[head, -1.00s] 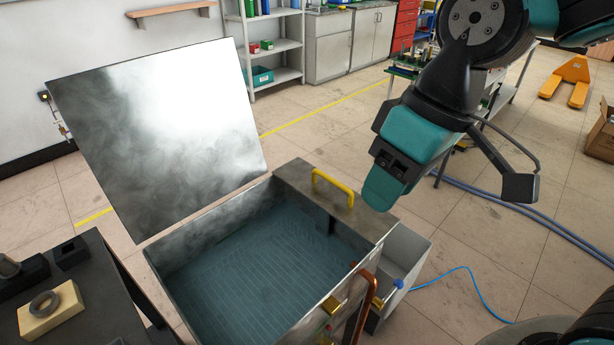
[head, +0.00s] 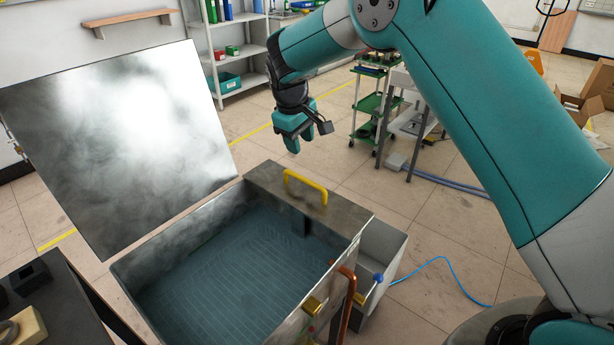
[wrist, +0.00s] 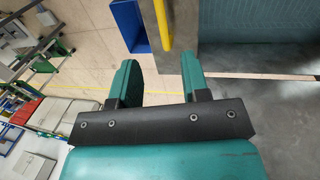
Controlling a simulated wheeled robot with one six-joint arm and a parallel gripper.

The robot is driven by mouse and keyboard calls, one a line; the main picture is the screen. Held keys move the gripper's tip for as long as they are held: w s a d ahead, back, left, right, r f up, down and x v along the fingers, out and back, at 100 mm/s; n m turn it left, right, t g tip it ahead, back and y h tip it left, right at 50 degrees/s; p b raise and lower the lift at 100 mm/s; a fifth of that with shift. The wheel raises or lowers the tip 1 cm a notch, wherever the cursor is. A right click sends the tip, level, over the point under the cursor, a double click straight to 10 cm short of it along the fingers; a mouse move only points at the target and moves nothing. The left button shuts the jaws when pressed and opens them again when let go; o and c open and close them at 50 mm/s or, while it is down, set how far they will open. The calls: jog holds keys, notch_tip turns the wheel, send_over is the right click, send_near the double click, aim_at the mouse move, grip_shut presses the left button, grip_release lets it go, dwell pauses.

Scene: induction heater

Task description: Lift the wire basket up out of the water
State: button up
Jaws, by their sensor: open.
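The wire basket (head: 222,287) shows as a fine grid under bluish water inside the open metal tank (head: 255,178). A yellow handle (head: 306,188) stands up at the tank's back right rim; how it joins the basket is hard to see. My gripper (head: 292,143) is above and beyond the handle, apart from it, fingers pointing down. In the wrist view my gripper (wrist: 160,68) is open and empty. The yellow handle (wrist: 162,24) shows there as a bar beyond the fingertips, roughly in line with the gap.
A raised, steamy lid (head: 120,140) stands along the tank's back left side. A copper pipe (head: 346,300) rises at its front right. A grey side box (head: 385,250) adjoins the right wall. A dark table (head: 75,300) is at lower left. A green-shelved cart (head: 370,105) stands behind.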

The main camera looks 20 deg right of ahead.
aim_at(307, 180)
jog(key=f+p, duration=0.1)
jog(key=f, duration=0.3)
jog(key=w+d+f+p, duration=0.1)
jog(key=f, duration=0.4)
jog(key=d+f+p, duration=0.1)
jog(key=f, duration=0.3)
jog(key=shift+w+f, duration=0.15)
jog(key=shift+w, duration=0.1)
grip_shut()
